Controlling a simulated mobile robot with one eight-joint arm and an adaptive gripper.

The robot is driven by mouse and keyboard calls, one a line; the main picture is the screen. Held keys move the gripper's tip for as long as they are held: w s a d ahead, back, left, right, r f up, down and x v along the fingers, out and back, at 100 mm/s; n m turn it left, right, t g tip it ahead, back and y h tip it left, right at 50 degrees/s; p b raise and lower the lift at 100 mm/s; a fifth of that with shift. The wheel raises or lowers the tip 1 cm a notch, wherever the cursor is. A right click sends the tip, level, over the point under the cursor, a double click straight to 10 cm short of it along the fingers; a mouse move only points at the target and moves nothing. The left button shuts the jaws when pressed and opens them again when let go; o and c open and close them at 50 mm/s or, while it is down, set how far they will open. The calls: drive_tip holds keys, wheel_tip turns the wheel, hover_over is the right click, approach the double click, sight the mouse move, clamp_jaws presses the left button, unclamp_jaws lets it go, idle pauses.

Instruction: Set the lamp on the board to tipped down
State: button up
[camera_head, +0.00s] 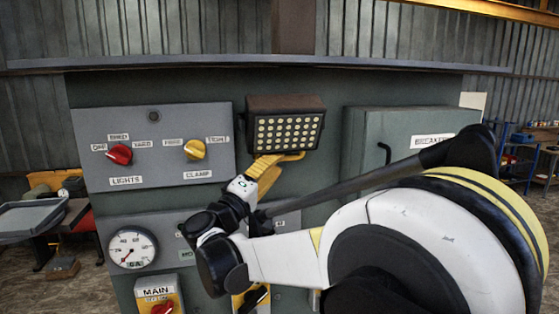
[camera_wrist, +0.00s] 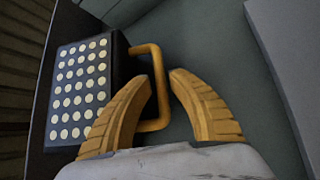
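The lamp (camera_head: 288,130) is a dark box with rows of pale round lights, mounted on the upper middle of the grey-green board (camera_head: 290,194). A yellow handle runs along its lower edge. In the wrist view the lamp (camera_wrist: 82,88) is at the left, with its yellow handle (camera_wrist: 158,62) looping out to the right. My gripper (camera_head: 277,160) is just below the lamp, at the handle. In the wrist view my gripper (camera_wrist: 162,74) has its two yellow fingers apart, with the handle bar between them near the tips. I cannot tell whether a finger touches it.
Left of the lamp is a grey panel with a red lights knob (camera_head: 120,154) and a yellow clamp knob (camera_head: 195,149). A breaker box (camera_head: 385,125) with a black handle is at the right. Below are a round gauge (camera_head: 132,249) and a main switch (camera_head: 160,297).

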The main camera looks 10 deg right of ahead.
drive_tip(key=v, duration=1)
drive_tip(key=shift+c, duration=0.2)
